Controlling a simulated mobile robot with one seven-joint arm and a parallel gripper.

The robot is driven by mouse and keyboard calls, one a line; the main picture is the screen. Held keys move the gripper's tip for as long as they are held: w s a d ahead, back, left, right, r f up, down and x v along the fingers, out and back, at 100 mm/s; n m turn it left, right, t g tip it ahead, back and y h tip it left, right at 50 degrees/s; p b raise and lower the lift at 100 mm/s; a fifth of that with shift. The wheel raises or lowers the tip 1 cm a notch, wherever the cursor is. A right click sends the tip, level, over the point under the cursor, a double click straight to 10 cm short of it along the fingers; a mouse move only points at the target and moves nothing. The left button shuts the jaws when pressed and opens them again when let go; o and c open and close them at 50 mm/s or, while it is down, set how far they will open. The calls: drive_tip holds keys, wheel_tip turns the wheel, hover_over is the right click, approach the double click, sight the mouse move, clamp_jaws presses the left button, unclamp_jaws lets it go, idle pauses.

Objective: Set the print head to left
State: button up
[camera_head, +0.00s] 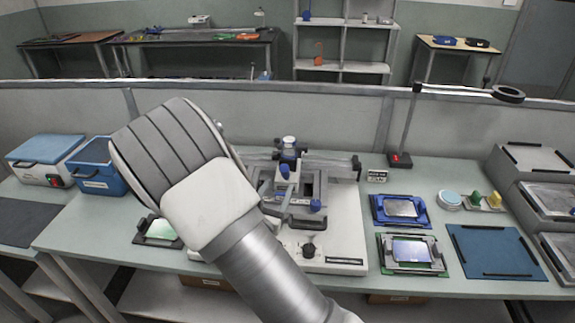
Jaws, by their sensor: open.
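A white stencil printer (335,236) stands on the middle of the bench. The rail's right end shows clear of the head. The left part of the printer is hidden behind my arm, so I cannot tell how far the rail runs on the left of the head. A dark frame lies below the head, and a black knob is on the printer's front.
A green board (161,229) lies left of my arm. Blue and grey board holders (400,210), a blue mat (493,252), small pots and a magnifier lamp (400,158) are on the right. A low partition runs behind the bench.

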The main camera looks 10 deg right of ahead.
sight(286, 161)
drive_tip(key=x, duration=1)
drive_tip(key=shift+w+d, duration=0.15)
drive_tip(key=shift+w, duration=0.15)
clamp_jaws()
idle(0.9)
